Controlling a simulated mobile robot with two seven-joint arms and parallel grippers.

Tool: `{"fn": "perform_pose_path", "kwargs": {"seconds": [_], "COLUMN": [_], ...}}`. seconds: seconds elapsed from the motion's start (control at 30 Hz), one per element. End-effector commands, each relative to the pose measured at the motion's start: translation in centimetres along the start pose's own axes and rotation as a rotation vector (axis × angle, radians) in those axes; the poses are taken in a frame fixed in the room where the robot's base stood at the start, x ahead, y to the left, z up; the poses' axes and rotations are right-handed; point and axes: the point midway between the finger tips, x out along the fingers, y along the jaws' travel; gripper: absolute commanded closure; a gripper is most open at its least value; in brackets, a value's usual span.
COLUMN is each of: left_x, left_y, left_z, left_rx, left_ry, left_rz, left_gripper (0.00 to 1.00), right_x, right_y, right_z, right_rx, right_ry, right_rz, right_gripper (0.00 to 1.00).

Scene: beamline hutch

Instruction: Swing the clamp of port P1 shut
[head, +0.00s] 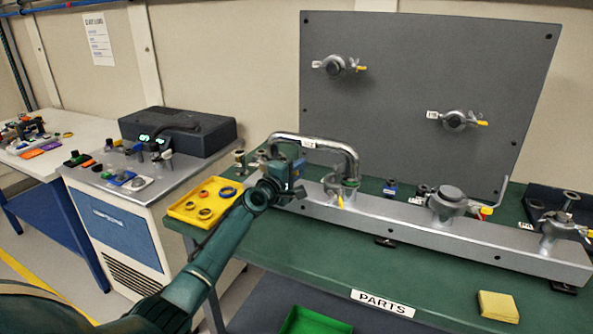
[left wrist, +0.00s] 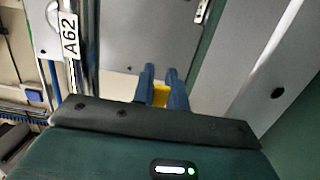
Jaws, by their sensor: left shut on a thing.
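A long grey rail (head: 400,222) with several clamped ports lies on the green bench. A bent silver pipe (head: 335,142), tagged A62, stands over the rail's left part; its tag also shows in the left wrist view. My left gripper (head: 285,174) is at the rail's left end, by the pipe's left leg, and covers the port there. In the left wrist view my left gripper (left wrist: 163,78) is shut on a yellow clamp tip (left wrist: 161,95). The rest of that clamp is hidden, and I cannot read its port label. My right gripper is not in view.
A yellow tray (head: 186,212) with rings sits left of my left gripper. A grey panel (head: 420,60) with two clamped fittings stands behind the rail. The front of the bench is mostly clear, with a PARTS label (head: 383,303) and a yellow pad (head: 498,307).

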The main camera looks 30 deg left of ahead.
Motion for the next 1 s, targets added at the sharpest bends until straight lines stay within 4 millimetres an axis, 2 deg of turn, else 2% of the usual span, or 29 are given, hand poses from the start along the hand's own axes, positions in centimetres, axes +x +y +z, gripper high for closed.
{"fn": "perform_pose_path", "kwargs": {"seconds": [0.3,0.77,0.8,1.0], "left_x": [0.76,0.82,0.82,0.82], "left_y": [-0.02,-0.05,-0.05,-0.04], "left_z": [-0.17,-0.20,-0.21,-0.22], "left_rx": [-0.001,-0.001,-0.001,-0.001], "left_ry": [0.030,0.034,0.034,0.034], "left_rz": [-0.001,-0.001,-0.001,-0.001], "left_gripper": [1.00,1.00,0.82,0.66], "right_x": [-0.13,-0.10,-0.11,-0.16], "right_y": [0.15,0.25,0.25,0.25], "right_z": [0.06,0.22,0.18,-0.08], "right_rx": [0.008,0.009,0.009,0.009], "right_ry": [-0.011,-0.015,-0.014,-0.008], "right_rz": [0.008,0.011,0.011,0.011], "right_gripper": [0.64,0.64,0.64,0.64]}}
